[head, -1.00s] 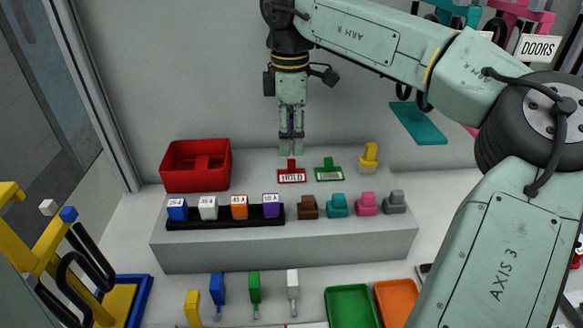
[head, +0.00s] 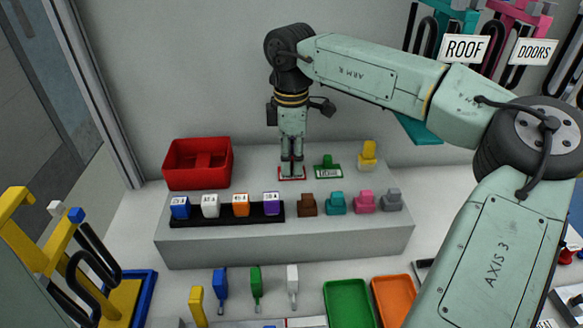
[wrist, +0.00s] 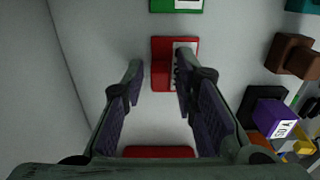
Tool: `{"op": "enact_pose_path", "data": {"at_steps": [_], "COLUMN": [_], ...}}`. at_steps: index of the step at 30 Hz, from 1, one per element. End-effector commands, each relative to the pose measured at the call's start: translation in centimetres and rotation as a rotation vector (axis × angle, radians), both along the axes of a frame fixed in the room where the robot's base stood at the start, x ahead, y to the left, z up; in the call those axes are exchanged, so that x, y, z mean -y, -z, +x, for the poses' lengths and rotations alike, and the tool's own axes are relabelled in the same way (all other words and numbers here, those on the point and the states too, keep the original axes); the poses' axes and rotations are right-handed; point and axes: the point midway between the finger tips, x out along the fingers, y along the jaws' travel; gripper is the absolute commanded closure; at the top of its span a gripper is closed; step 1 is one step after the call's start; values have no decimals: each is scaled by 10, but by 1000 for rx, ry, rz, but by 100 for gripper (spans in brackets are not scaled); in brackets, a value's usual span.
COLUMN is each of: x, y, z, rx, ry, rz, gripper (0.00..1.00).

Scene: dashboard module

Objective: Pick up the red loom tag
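The red loom tag (head: 282,177) lies on the grey raised block in the head view, with my gripper (head: 291,172) right above it and hiding most of it. In the wrist view the red tag (wrist: 160,72), with a white label on its right side, lies ahead of and partly between my gripper's fingertips (wrist: 160,78). The right finger covers part of the label. The two fingers are apart, with nothing held between them. I cannot tell whether they touch the tag.
A green tag (head: 327,165) lies just right of the red one, with a yellow connector (head: 368,155) beyond. A red bin (head: 168,172) stands left. In front are a black rail (head: 225,218) of coloured fuses and several coloured plugs (head: 336,204).

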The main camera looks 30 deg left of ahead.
Motion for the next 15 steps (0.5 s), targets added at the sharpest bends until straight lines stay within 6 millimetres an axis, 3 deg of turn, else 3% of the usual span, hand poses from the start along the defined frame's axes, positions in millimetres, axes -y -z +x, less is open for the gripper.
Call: {"op": "enact_pose_path", "data": {"at_steps": [10, 15], "x": [0, 0], "y": [0, 0], "z": [0, 0], "rx": [0, 0], "ry": [0, 0], "rz": [0, 0], "gripper": [99, 100]}}
